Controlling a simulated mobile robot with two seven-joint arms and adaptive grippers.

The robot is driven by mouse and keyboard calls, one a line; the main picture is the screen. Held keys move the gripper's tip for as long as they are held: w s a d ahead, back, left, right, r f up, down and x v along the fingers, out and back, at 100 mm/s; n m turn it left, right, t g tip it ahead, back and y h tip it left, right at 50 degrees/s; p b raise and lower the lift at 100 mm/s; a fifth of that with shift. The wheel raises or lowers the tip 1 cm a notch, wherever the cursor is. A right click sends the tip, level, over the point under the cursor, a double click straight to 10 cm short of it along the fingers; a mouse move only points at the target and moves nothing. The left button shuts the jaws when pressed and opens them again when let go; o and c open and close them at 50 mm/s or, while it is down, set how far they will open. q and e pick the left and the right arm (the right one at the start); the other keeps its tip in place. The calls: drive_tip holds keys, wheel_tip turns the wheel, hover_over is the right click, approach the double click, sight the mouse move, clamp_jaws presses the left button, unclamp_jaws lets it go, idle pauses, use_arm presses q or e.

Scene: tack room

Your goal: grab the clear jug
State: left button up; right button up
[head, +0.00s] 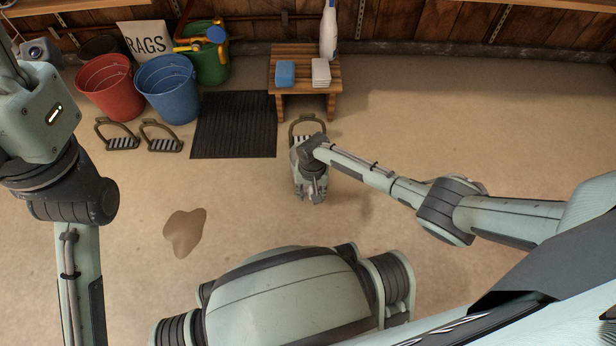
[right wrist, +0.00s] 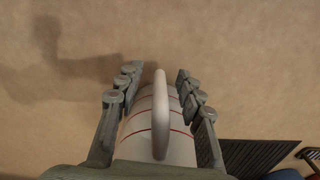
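The clear jug (right wrist: 142,138) is pale and see-through, with thin red lines around its body and a white handle (right wrist: 160,115) facing the camera in the right wrist view. My right gripper (right wrist: 157,80) has one finger on each side of the jug, both very close to its walls. I cannot tell whether the pads press on it. In the head view my right gripper (head: 313,190) points down over the floor below the wooden stool, and mostly hides the jug. My left arm shows at the left, but its gripper is not in view.
A wooden stool (head: 305,83) holds a blue block, a pale block and a white bottle. A black ribbed mat (head: 235,125) lies to its left, near stirrups and buckets. One stirrup (head: 307,127) is just behind my right gripper. A brown puddle (head: 184,232) lies left; floor is clear right.

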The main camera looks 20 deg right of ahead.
drive_tip(key=shift+w+f, duration=0.1)
drive_tip(key=shift+f, duration=0.2)
drive_tip(key=shift+c, duration=0.2)
clamp_jaws()
